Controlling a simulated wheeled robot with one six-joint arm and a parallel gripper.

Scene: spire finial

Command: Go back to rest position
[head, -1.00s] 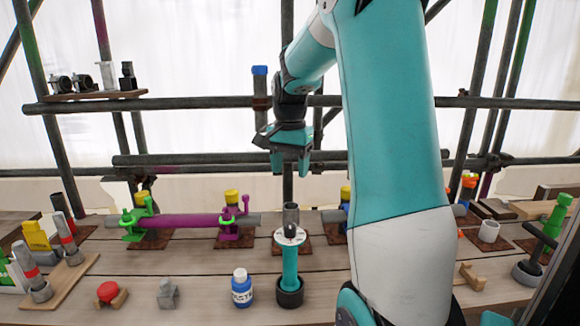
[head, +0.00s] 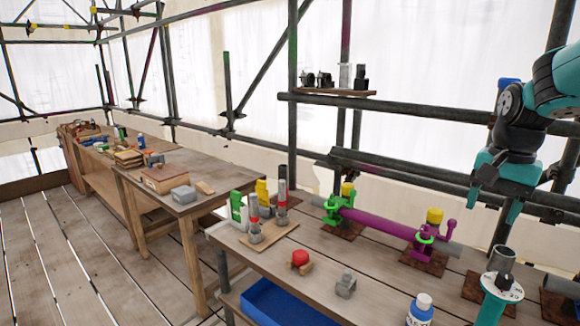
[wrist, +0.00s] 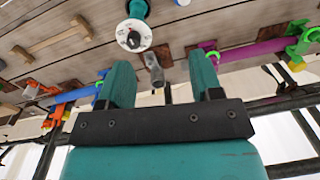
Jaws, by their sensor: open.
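My gripper (head: 498,198) is at the right of the head view, above the back of the near workbench (head: 395,290). Its two teal fingers are apart with nothing between them. In the wrist view my gripper (wrist: 162,80) also shows open. A grey upright tube (wrist: 154,68) and a teal tool with a white disc (wrist: 132,36) lie beyond the fingertips, apart from them. In the head view the teal tool (head: 492,305) stands below my gripper, cut off by the lower edge, with the grey tube (head: 503,258) behind it.
A purple tube (head: 380,225) in green and purple clamps lies along the bench. A red-domed piece (head: 300,258), a grey block (head: 346,284) and a white bottle (head: 420,308) stand in front. Scaffold poles (head: 420,112) run behind. Another table (head: 215,200) is at left, with open plank floor beside it.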

